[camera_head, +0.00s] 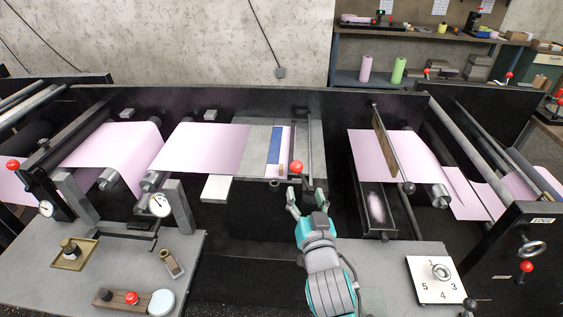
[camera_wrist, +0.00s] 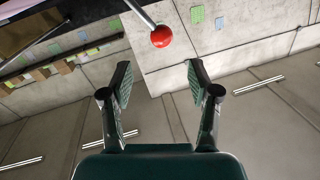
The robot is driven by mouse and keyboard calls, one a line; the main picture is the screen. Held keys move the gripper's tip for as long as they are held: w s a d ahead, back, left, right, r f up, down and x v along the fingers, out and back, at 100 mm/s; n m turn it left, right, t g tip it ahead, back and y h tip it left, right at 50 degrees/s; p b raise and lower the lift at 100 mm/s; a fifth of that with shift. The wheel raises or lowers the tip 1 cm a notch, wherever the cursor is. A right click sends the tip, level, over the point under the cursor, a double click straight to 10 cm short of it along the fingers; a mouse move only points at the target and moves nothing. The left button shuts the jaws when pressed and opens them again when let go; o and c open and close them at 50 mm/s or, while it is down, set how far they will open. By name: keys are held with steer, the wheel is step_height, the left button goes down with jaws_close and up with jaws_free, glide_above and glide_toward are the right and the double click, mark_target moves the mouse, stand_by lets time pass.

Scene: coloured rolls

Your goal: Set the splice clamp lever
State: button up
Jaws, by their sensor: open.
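The splice clamp lever ends in a red ball knob (camera_head: 296,167) at the right end of the splice table (camera_head: 310,142), by a pink web and a blue strip (camera_head: 275,145). My gripper (camera_head: 305,192) is open and empty, just in front of and below the knob in the head view. In the wrist view the red knob (camera_wrist: 161,36) hangs on a metal rod beyond the tips of my open fingers (camera_wrist: 158,70), roughly centred between them. The fingers do not touch it. The lever's pivot is hidden.
Pink web (camera_head: 205,145) runs over rollers at left. A numbered plate (camera_head: 435,279) lies at lower right. A dial gauge (camera_head: 159,205) and a brass tray (camera_head: 73,254) are at left.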

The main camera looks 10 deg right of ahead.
mark_target(298, 170)
steer(key=w, duration=0.7)
steer(key=w+d, duration=0.1)
steer(key=w, duration=0.3)
steer(key=shift+r, duration=0.1)
jaws_close()
